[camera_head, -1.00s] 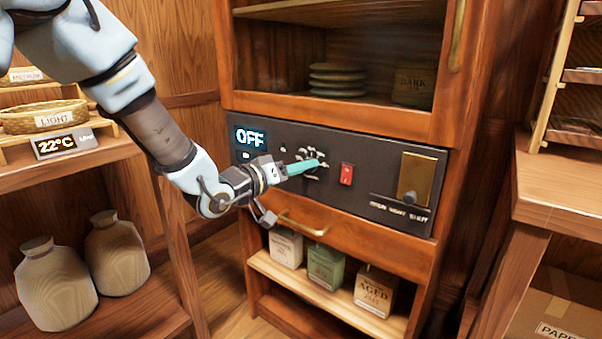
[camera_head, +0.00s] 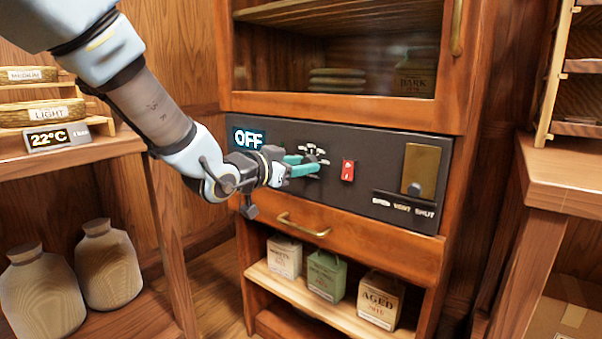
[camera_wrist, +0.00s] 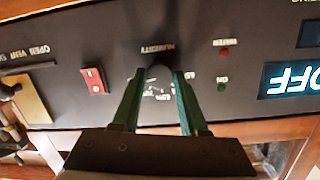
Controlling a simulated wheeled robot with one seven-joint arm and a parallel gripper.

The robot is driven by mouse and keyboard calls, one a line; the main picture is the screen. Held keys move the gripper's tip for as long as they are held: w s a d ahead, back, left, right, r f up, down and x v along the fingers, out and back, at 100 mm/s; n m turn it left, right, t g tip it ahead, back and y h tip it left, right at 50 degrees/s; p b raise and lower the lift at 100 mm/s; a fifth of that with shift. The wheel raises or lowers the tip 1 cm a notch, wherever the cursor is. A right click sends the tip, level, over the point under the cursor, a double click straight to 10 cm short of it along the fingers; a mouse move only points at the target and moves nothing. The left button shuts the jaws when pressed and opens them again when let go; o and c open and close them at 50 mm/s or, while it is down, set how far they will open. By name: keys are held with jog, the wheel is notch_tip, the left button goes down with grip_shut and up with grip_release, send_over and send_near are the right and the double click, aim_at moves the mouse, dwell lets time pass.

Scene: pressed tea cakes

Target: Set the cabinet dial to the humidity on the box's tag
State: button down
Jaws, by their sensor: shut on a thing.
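The humidity dial (camera_wrist: 158,73) is a dark round knob on the cabinet's dark panel (camera_head: 385,160), with a ring of white marks. In the wrist view my gripper (camera_wrist: 158,76) has one green finger on each side of the knob and is shut on it. In the head view my gripper (camera_head: 312,164) reaches the panel from the left and partly covers the dial. The display (camera_head: 248,138) reads OFF. Pale, green and tan boxes (camera_head: 284,257) (camera_head: 326,275) (camera_head: 379,299) stand on the low shelf. The tan one reads AGED; I cannot read a humidity value.
A red rocker switch (camera_head: 347,170) and a brass vent plate (camera_head: 420,172) lie right of the dial. A drawer handle (camera_head: 303,226) is below. A glass door (camera_head: 335,60) closes the cabinet above. Shelves with baskets and jars (camera_head: 108,268) stand at left.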

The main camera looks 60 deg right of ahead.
jog(key=shift+m, duration=0.3)
jog(key=shift+c, duration=2.2)
grip_release()
jog(key=a+r, duration=0.1)
jog(key=a, duration=0.9)
jog(key=shift+w+a+r+p, duration=0.35)
jog(key=shift+w+p, duration=0.05)
jog(key=shift+p, duration=0.05)
jog(key=shift+w, duration=0.1)
